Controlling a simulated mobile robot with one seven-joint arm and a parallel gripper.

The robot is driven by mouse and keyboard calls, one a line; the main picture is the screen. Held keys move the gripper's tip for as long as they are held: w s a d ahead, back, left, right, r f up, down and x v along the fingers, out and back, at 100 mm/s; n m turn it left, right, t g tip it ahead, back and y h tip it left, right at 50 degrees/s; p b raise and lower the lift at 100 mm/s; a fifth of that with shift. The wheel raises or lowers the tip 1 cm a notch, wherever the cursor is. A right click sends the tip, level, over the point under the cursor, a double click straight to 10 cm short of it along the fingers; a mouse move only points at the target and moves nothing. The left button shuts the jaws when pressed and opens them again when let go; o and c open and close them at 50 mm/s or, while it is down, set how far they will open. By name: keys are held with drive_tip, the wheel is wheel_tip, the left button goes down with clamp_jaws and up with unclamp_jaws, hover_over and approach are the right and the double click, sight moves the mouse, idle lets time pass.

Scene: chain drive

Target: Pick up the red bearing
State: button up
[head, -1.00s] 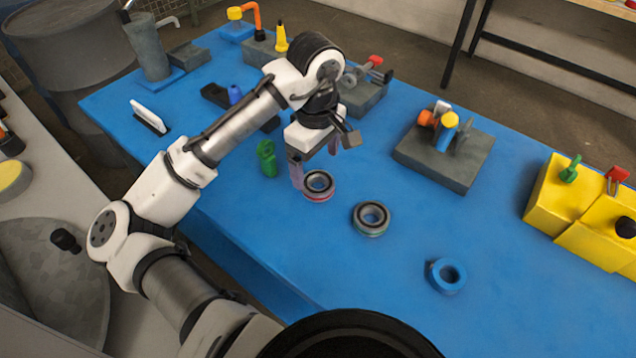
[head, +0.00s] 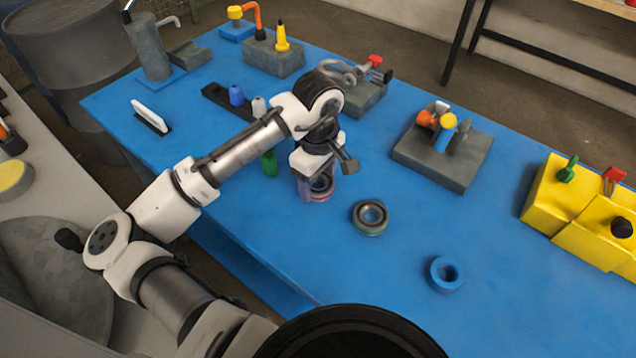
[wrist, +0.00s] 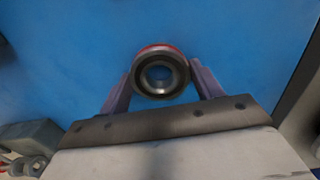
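The red bearing (head: 321,190) is a dark metal ring with a red band, lying on the blue table. My gripper (head: 317,187) points down over it and partly hides it in the head view. In the wrist view the red bearing (wrist: 160,72) sits between the two purple fingertips of my gripper (wrist: 160,82). The fingers are spread, one on each side of the ring, very close to it. Whether they touch it I cannot tell.
A green-banded bearing (head: 370,217) lies to the right, with a blue ring (head: 445,274) beyond it. A green piece (head: 269,163) stands close to the left of my gripper. A grey fixture block (head: 430,163) and yellow blocks (head: 590,215) stand farther right.

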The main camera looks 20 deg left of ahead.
drive_tip(key=c, duration=0.7)
drive_tip(key=shift+r, duration=0.15)
wheel_tip(320, 180, up, 20)
drive_tip(key=shift+f+b, duration=0.15)
drive_tip(key=shift+b, duration=0.25)
